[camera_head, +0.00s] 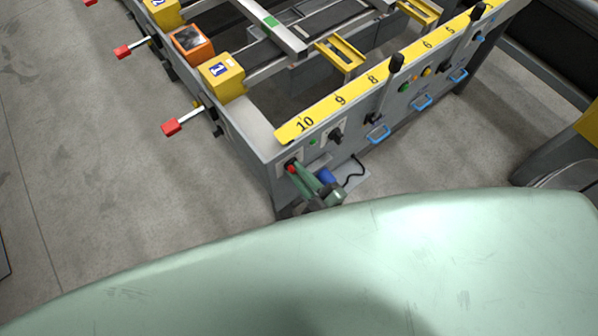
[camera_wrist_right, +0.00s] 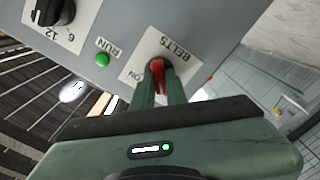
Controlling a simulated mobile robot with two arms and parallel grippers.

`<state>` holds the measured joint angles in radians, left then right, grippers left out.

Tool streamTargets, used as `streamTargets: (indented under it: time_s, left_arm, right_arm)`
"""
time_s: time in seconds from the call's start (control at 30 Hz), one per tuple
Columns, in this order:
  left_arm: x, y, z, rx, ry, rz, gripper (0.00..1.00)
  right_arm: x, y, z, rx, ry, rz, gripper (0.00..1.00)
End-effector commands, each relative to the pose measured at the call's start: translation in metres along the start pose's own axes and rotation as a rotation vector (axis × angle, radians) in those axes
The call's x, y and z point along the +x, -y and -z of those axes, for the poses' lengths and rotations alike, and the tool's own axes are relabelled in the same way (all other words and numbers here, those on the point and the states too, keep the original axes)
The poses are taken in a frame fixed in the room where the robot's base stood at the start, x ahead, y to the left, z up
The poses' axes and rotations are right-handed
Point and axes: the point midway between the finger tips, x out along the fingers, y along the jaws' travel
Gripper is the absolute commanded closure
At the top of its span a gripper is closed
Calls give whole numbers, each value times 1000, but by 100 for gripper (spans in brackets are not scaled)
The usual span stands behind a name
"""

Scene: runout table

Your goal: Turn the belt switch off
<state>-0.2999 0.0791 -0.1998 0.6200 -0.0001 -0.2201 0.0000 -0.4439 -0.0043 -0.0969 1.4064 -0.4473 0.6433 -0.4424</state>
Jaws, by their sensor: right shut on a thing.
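The belt switch (camera_wrist_right: 158,72) has a red handle on a white plate marked BELTS and ON. It sits on the grey front panel near the table's left corner, and its red part also shows in the head view (camera_head: 291,168). My right gripper (camera_wrist_right: 160,88) is shut on the red handle, one green finger on each side. In the head view the right gripper (camera_head: 300,175) reaches the switch from below right. The fingers partly hide the handle and the plate's lettering. My left gripper is not in view.
A black knob (camera_wrist_right: 55,12) and a green RUN light (camera_wrist_right: 102,59) are beside the switch. A yellow numbered strip (camera_head: 355,93) runs along the panel's top. Red-tipped levers (camera_head: 170,127) stick out at the left. Black levers (camera_head: 396,63) and blue handles (camera_head: 378,134) line the panel.

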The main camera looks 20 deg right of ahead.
Motion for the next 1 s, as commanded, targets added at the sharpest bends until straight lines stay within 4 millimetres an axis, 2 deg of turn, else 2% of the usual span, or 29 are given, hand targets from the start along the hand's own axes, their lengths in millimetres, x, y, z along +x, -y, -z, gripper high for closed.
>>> streamTargets:
  time_s: [0.6,0.63,0.7,1.0]
  left_arm:
    - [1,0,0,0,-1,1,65]
    - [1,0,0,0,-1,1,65]
    - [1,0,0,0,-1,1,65]
    - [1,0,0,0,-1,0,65]
  right_arm:
    - [-1,1,-1,-41,2,2,100]
    - [-1,1,-1,-42,2,2,78]
    - [-1,1,-1,-41,2,2,65]
    - [-1,1,0,-39,1,1,65]
